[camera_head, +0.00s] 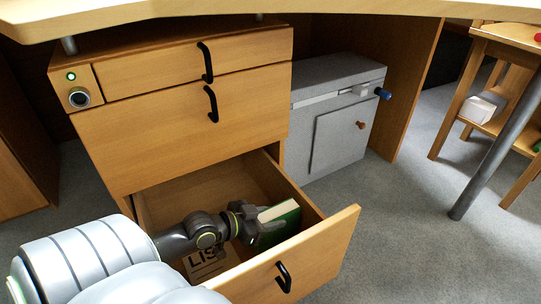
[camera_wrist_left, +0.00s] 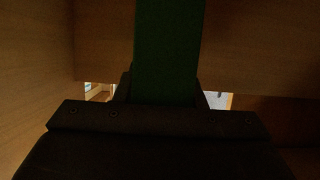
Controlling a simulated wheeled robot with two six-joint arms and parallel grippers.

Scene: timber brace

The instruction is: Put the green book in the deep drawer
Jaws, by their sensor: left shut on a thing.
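The green book (camera_head: 280,222) is inside the open deep drawer (camera_head: 315,258), the bottom drawer of the wooden cabinet. My left gripper (camera_head: 250,222) reaches down into the drawer and is shut on the book. In the left wrist view the green book (camera_wrist_left: 168,50) stands out between the two fingers (camera_wrist_left: 165,95), with the wooden drawer walls around it. Whether the book touches the drawer floor cannot be told. My right gripper is not in view.
A box or card with the letters "LIS" (camera_head: 205,264) lies in the drawer beside my arm. Two shut drawers (camera_head: 190,100) are above, under a tabletop (camera_head: 240,8). A grey cabinet (camera_head: 335,115) stands to the right. Grey carpet is clear at the lower right.

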